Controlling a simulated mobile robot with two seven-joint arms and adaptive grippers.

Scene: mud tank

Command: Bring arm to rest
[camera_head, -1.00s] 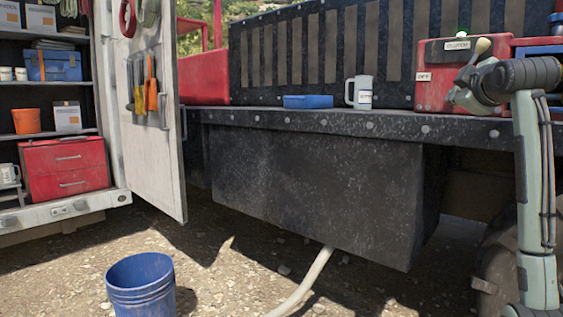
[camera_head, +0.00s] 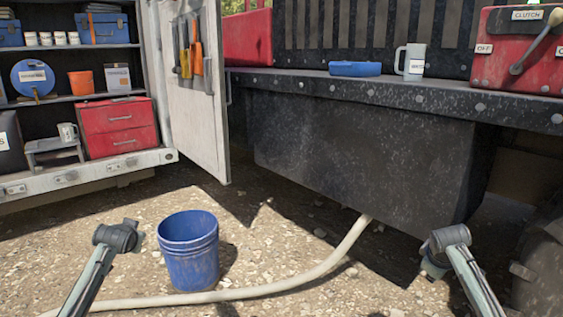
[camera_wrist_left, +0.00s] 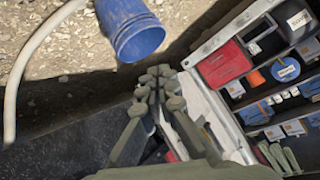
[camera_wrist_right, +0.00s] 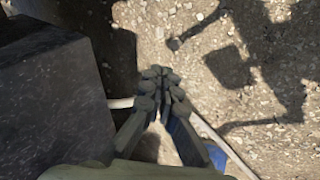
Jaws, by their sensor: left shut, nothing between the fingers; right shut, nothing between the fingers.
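My right gripper (camera_wrist_right: 161,78) is shut and empty in the right wrist view, above gravel beside the dark tank. In the head view, the right arm is low at the lower right, and its gripper (camera_head: 433,267) is mostly hidden behind its own wrist. My left gripper (camera_wrist_left: 154,84) is shut and empty in the left wrist view. In the head view, the left arm is low at the lower left, left of the blue bucket (camera_head: 189,252). Neither gripper is seen touching anything.
A red clutch box (camera_head: 500,60) with a lever (camera_head: 535,42) is upper right. A pale hose (camera_head: 300,283) crosses the gravel. An open door (camera_head: 200,110) and shelves stand left.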

